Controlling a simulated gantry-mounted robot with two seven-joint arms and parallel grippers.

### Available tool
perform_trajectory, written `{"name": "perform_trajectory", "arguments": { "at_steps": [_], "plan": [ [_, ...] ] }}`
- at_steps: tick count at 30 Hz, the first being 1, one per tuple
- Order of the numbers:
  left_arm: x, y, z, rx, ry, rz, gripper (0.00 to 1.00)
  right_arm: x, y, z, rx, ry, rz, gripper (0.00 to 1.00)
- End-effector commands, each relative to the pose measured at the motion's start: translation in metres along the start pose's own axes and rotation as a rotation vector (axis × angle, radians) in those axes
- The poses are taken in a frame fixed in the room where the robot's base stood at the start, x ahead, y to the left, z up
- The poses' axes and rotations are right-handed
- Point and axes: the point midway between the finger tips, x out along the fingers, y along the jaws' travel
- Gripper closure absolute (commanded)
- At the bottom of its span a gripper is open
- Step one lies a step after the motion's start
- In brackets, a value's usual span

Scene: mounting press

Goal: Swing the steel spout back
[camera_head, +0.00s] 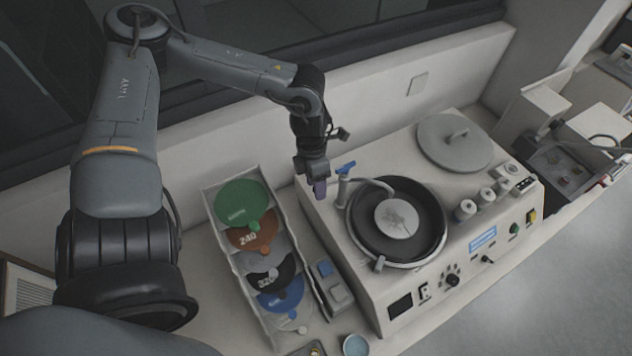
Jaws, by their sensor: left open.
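The steel spout (370,182) is a thin curved tube on a short post at the left rear of the machine. It reaches right, over the dark round bowl (426,222) and the grey disc (396,218) in it. A blue lever (346,167) sits on top of the post. My left gripper (319,188) points down just left of the post, above the machine's left edge, apart from the spout as far as I can tell. My right gripper is not in view.
A rack (213,207) of coloured discs stands left of the machine. A small blue-topped cup (355,345) stands in front. A wall runs close behind.

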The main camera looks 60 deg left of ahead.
Motion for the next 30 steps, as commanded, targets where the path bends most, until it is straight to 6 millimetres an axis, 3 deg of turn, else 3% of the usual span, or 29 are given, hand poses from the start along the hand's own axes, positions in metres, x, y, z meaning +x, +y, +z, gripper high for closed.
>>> {"name": "perform_trajectory", "arguments": {
  "at_steps": [6, 16, 30],
  "plan": [
    [-0.0001, 0.0000, 0.0002, 0.000, -0.001, 0.000, 0.50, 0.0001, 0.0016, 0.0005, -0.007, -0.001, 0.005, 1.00],
    [-0.0002, 0.0001, 0.0002, 0.000, 0.000, 0.000, 1.00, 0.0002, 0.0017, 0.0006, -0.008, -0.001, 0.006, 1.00],
    [0.0004, 0.0059, 0.0045, -0.018, -0.006, 0.002, 1.00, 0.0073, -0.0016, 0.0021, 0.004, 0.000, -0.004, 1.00]
  ]
}}
